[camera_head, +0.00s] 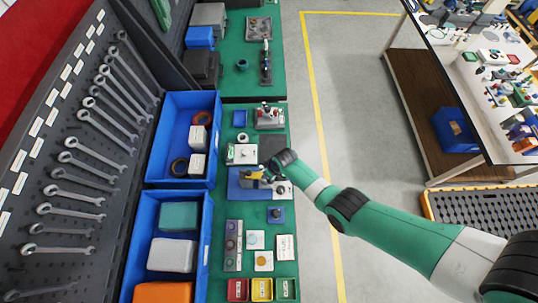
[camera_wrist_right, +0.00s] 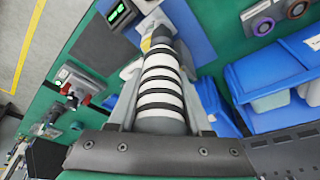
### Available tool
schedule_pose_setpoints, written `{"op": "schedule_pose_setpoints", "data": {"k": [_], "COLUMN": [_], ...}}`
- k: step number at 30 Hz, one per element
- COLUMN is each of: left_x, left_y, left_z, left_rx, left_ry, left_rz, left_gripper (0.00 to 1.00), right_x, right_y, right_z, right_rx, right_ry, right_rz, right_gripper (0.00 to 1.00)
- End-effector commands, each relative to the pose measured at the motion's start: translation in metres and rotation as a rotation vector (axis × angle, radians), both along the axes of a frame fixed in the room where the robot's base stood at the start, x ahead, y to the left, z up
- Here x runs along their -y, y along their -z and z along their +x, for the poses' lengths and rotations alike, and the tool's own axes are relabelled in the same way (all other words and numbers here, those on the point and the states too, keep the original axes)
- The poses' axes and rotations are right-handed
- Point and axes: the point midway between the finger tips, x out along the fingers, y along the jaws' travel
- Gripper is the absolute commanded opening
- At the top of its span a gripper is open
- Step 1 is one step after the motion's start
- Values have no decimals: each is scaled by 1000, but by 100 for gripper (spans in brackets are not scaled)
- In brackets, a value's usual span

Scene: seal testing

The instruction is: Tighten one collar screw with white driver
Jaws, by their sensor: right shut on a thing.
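In the right wrist view, the white driver (camera_wrist_right: 162,82), with a white handle banded in black, lies between the fingers of my right gripper (camera_wrist_right: 165,62). The gripper is shut on it. In the head view my right gripper (camera_head: 266,173) is over the blue mat (camera_head: 236,191) on the green bench. A small yellow piece (camera_head: 253,175) shows beside the gripper, and a yellow part (camera_wrist_right: 155,38) shows beyond the handle in the wrist view. The driver's tip is hidden, and I cannot tell whether it touches a screw. No collar screw is clearly visible. My left gripper is not in view.
Blue bins (camera_head: 156,140) line the bench's left side, below a wall of wrenches (camera_head: 75,181). A grey fixture (camera_head: 268,117) stands behind the mat. Red, yellow and green trays (camera_head: 262,289) sit in front. Open floor (camera_head: 352,100) lies right of the bench.

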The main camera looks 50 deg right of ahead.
Motion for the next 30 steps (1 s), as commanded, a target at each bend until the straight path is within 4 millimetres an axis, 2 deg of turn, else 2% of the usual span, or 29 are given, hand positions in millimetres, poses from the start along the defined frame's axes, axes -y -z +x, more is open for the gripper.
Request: {"op": "schedule_pose_setpoints", "data": {"k": [30], "left_x": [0], "left_y": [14], "left_z": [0], "left_rx": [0], "left_ry": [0], "left_rz": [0], "left_gripper": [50], "right_x": [0], "right_y": [13], "right_z": [1], "right_rx": [3], "right_ry": [0], "right_rz": [0], "right_gripper": [0]}}
